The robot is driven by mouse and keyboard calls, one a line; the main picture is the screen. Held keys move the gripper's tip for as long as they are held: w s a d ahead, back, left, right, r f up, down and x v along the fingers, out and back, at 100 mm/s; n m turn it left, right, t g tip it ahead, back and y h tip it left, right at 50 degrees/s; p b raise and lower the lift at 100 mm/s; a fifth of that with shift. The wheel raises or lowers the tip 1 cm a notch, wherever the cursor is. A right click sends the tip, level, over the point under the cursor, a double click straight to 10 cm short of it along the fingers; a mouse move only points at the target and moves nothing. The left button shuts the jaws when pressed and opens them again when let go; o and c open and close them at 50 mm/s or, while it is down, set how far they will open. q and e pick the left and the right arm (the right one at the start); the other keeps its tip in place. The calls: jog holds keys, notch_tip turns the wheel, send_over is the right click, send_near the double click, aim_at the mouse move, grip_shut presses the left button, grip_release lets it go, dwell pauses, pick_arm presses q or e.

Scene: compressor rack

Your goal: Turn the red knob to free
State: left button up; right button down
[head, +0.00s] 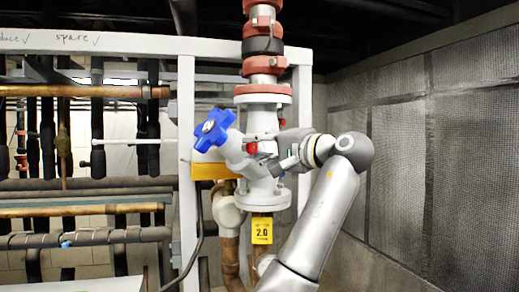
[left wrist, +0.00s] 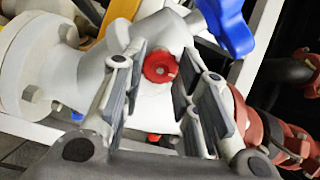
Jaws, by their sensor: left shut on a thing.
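The red knob (head: 251,149) is a small round knob on the side of the pale grey valve body, below the blue handle. My left gripper (head: 260,150) reaches in from the right side of the valve. In the left wrist view its two fingers (left wrist: 164,68) stand on either side of the red knob, and it is shut on it. Any marks on the knob are too small to read. My right gripper is not in view.
A blue star-shaped handle (head: 213,130) juts out up and left of the knob. A yellow tag (head: 262,230) reading 2.0 hangs below the valve. Pipes and a white frame (head: 187,150) stand to the left. A mesh wall (head: 400,170) closes the right side.

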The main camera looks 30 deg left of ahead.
pick_arm(q)
jog(key=o, duration=1)
jog(key=shift+d, duration=0.1)
jog(key=v, duration=1.1)
jog(key=shift+d, duration=0.4)
